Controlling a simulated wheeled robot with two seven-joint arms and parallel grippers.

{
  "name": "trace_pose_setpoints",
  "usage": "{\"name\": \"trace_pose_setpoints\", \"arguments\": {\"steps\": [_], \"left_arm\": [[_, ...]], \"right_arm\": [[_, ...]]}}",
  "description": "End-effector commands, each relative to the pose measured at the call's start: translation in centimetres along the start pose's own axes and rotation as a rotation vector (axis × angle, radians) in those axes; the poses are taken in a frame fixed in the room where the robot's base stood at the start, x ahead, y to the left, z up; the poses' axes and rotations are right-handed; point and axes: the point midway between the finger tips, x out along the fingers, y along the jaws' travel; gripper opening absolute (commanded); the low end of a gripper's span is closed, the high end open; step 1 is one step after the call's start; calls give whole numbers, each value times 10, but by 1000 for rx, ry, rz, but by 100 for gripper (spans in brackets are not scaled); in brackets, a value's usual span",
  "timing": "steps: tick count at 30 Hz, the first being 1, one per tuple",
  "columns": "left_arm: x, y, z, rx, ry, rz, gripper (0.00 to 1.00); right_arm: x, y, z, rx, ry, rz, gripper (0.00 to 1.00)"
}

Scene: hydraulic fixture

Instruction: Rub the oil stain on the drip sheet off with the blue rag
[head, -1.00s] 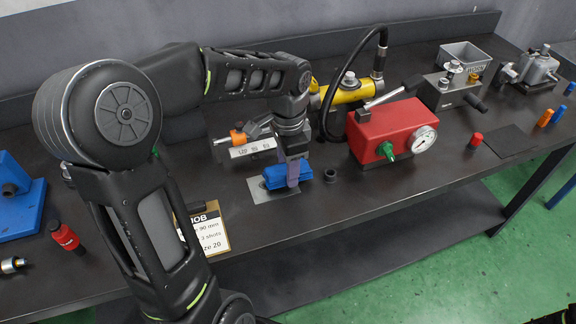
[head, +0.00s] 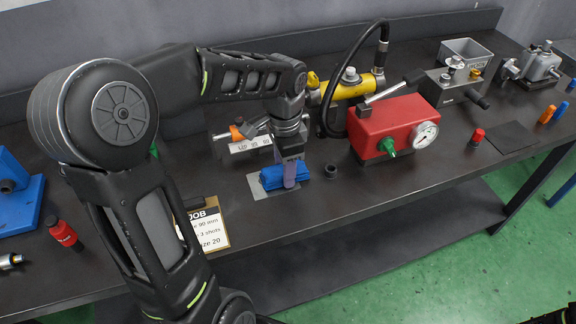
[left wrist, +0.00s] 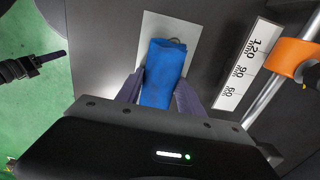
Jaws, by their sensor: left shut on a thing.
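The blue rag (head: 272,179) is a folded pad lying on the grey drip sheet (head: 286,193) near the bench's front edge. My left gripper (head: 291,181) points down and is shut on the rag. In the left wrist view the rag (left wrist: 161,75) sits between the two fingers, over the drip sheet (left wrist: 155,24). A dark curved mark, which may be part of the oil stain (left wrist: 177,41), shows at the rag's far end. The rest of the stain is hidden under the rag.
A small black ring (head: 330,171) stands just right of the sheet. Behind it are a scale block (head: 250,146) with an orange clamp and a red pump unit (head: 392,125) with a gauge. A job card (head: 207,224) lies to the left.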

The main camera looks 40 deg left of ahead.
Motion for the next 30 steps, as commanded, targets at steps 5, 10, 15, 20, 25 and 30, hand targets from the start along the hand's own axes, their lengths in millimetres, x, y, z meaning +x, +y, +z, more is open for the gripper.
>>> {"name": "trace_pose_setpoints", "arguments": {"steps": [5,10,15,20,25,30], "left_arm": [[-2,0,17,-3,0,0,0],[-2,0,28,-1,0,0,0],[-2,0,29,-1,0,0,0],[-2,0,29,-1,0,0,0],[-2,0,35,-3,0,-1,0],[-1,0,50,-4,1,-1,0]], "right_arm": [[-2,-1,0,0,0,0,49],[-2,-1,0,0,0,0,49],[-2,-1,0,0,0,0,49],[-2,-1,0,0,0,0,49],[-2,-1,0,0,0,0,49],[-2,-1,0,0,0,0,49]]}}
